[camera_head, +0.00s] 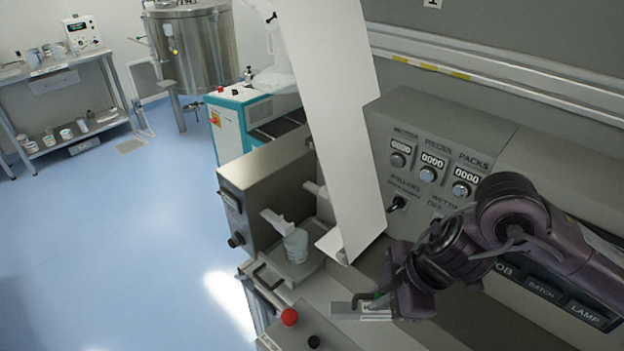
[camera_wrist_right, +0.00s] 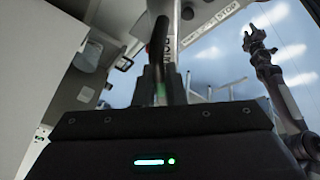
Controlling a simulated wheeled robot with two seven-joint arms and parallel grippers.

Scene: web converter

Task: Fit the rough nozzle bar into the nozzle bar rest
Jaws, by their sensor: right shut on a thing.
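My right gripper (camera_head: 368,301) is low in the head view, over the front of the machine. In the right wrist view its dark fingers (camera_wrist_right: 160,88) are shut on a narrow grey bar, which I take for the rough nozzle bar (camera_wrist_right: 174,50); it runs up and away from them. In the head view I cannot make the bar out clearly. A grey strip with a label (camera_head: 345,311) lies by the fingertips; I cannot tell whether it is the nozzle bar rest. A dark arm, seemingly my left, with its gripper (camera_wrist_right: 254,38) shows small in the right wrist view.
A tall white panel (camera_head: 335,110) rises in front of the machine. A grey control box (camera_head: 430,135) with counters and knobs stands behind. A ribbed white part (camera_head: 296,245) stands on a tray to the left. A red button (camera_head: 289,317) is at the front edge. Blue floor is clear at left.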

